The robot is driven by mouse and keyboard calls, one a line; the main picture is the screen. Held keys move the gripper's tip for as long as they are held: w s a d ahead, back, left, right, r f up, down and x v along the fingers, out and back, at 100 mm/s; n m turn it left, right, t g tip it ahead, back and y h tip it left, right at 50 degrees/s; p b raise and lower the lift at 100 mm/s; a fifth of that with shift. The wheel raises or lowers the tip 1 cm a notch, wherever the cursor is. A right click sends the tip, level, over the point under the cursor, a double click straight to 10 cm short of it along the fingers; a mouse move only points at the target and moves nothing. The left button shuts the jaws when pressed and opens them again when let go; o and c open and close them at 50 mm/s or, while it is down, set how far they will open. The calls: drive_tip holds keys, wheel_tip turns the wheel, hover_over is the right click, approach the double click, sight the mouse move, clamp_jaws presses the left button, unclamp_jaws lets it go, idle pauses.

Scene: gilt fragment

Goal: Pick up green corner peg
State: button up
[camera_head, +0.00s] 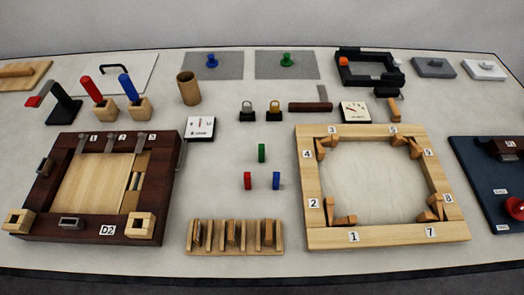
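A small upright green peg (262,153) stands on the table near the middle in the head view. Just below it stand a red peg (248,181) and a blue peg (276,181), apart from each other and from the green one. A second green piece, knob-shaped (287,60), sits on a grey mat at the back. My gripper is not in the picture, and nothing covers the green peg.
A dark wooden frame (60,228) lies left and a light numbered frame (350,237) right. A slotted wooden rack (235,250) is in front. Two padlocks (247,111) and gauges (201,129) stand behind. Bare table surrounds the pegs.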

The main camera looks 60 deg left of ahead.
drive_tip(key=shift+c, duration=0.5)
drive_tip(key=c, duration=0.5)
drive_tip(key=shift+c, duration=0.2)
